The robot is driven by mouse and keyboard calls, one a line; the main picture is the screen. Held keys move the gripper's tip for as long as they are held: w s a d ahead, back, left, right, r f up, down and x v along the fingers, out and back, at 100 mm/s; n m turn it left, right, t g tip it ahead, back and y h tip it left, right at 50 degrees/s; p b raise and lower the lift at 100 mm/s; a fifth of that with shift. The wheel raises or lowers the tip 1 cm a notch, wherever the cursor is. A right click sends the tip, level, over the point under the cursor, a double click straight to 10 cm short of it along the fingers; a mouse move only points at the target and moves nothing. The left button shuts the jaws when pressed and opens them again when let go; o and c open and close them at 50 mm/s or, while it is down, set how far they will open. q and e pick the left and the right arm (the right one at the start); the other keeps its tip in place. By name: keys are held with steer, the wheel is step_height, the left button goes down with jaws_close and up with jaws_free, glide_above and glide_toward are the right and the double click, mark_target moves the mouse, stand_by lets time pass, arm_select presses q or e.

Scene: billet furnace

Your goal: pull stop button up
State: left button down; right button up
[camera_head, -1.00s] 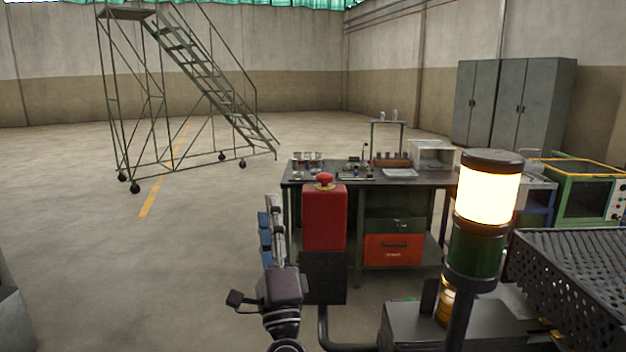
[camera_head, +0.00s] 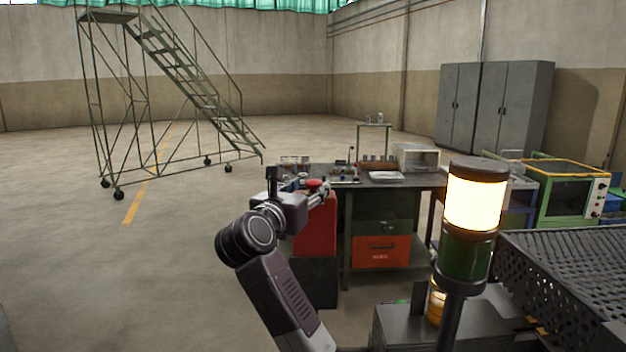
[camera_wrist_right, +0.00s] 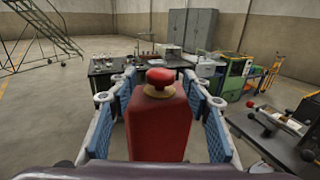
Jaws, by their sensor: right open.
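The red stop button (camera_wrist_right: 160,77) is a mushroom head on a gold-coloured collar, on top of a red box (camera_wrist_right: 158,128). In the head view the button (camera_head: 314,184) shows just past my right gripper (camera_head: 312,190), and the red box (camera_head: 316,228) is partly covered by my arm. In the right wrist view my right gripper (camera_wrist_right: 160,100) is open. Its blue-padded fingers stand to the left and right of the box and button, with gaps on both sides, and hold nothing. My left gripper is in neither view.
A workbench (camera_head: 347,202) with small items and an orange drawer stands behind the box. A lit signal tower (camera_head: 474,205) and a dark perforated cover (camera_head: 560,270) are at the right. A rolling staircase (camera_head: 185,75) stands back left. The floor at left is clear.

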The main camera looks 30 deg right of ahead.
mark_target(311, 186)
steer(key=shift+p+x, duration=0.4)
steer(key=shift+x, duration=1.4)
jaws_close()
